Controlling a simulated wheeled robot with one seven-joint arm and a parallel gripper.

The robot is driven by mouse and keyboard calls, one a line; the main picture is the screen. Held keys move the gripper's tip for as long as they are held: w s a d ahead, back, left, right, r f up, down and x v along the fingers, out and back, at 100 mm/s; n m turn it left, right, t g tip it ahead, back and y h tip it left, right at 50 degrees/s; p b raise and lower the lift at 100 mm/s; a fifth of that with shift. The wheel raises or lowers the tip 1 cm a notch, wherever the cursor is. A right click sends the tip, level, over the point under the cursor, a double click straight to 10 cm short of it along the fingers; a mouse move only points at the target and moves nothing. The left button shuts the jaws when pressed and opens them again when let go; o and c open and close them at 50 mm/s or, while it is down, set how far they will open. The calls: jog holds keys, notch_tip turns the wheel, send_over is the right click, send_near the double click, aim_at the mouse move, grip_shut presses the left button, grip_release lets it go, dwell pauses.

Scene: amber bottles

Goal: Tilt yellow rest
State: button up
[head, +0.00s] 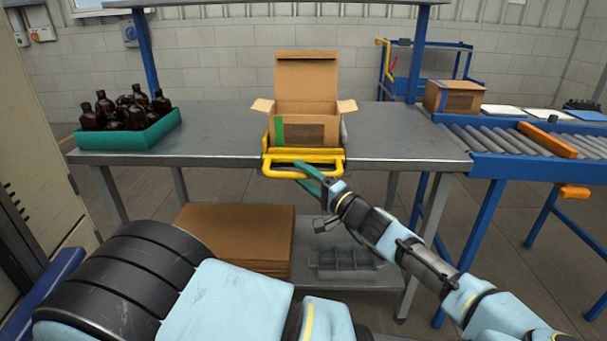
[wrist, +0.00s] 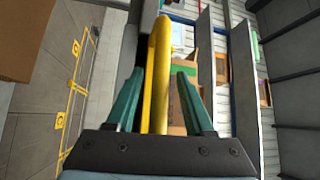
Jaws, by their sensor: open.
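The yellow rest (head: 267,164) is a yellow frame with a looped front bar at the front edge of the grey table. An open cardboard box (head: 305,132) with a green strip sits in it, flaps spread and back lid raised. My gripper (head: 297,173), with green fingers, is open at the front bar, near its middle. In the wrist view the yellow bar (wrist: 157,85) runs between the two parted fingers (wrist: 159,72), with gaps at the sides. I cannot tell whether either finger touches it.
A green tray (head: 160,134) of several amber bottles (head: 107,108) stands at the table's left. The grey table (head: 220,130) is bare between tray and box. Flat cardboard (head: 235,235) and a grey divided tray (head: 345,262) lie on the lower shelf. A blue roller conveyor (head: 500,140) stands right.

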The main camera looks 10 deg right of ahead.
grip_shut()
dwell(0.4)
dwell(1.0)
